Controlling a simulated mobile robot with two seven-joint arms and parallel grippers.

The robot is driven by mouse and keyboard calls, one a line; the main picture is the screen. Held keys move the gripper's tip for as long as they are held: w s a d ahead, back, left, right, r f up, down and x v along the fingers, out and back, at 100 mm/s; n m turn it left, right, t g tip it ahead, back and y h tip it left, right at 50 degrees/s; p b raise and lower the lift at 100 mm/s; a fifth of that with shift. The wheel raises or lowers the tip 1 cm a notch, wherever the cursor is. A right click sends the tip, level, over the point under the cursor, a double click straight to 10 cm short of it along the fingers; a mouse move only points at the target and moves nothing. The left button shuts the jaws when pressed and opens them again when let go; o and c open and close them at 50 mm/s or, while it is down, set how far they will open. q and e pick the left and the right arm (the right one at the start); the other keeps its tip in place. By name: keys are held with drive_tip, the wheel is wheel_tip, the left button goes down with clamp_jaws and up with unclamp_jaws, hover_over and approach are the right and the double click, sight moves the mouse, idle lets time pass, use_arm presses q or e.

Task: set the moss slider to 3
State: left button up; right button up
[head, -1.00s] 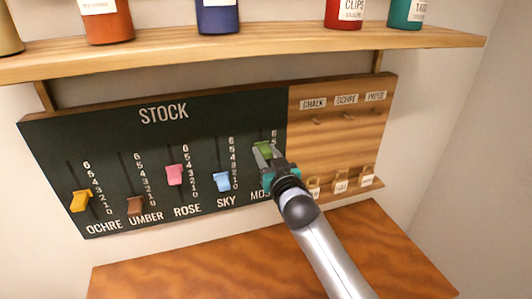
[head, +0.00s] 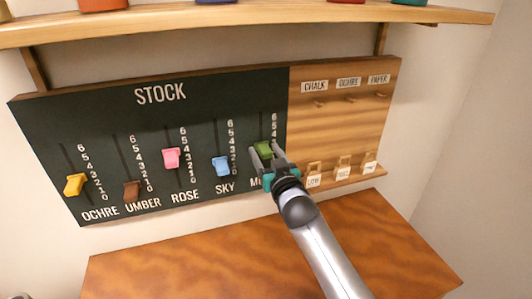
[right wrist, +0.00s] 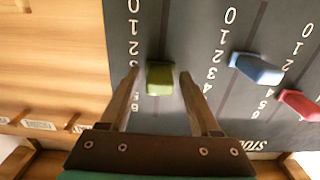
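The moss slider, a green block (head: 263,150), sits on the rightmost track of the dark STOCK board (head: 90,125). In the head view the 6, 5 and 4 marks show above it, and my gripper hides the lower marks. It looks level with about 3. In the right wrist view the green block (right wrist: 160,78) lies between the fingers of my right gripper (right wrist: 160,82), with a narrow gap on each side. My right gripper (head: 268,160) is open around the slider in the head view. My left gripper is not in view.
The sky slider (head: 221,166) is the nearest neighbour, left of moss; rose (head: 171,158), umber (head: 132,189) and ochre (head: 75,184) lie farther left. A wooden panel (head: 345,125) with hooks and tags adjoins on the right. A shelf (head: 270,23) overhangs; the table (head: 200,265) below is clear.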

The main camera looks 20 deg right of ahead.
drive_tip(key=shift+s, duration=0.1)
drive_tip(key=s, duration=1.5)
drive_tip(key=shift+d+b, duration=0.25)
drive_tip(key=shift+b, duration=0.05)
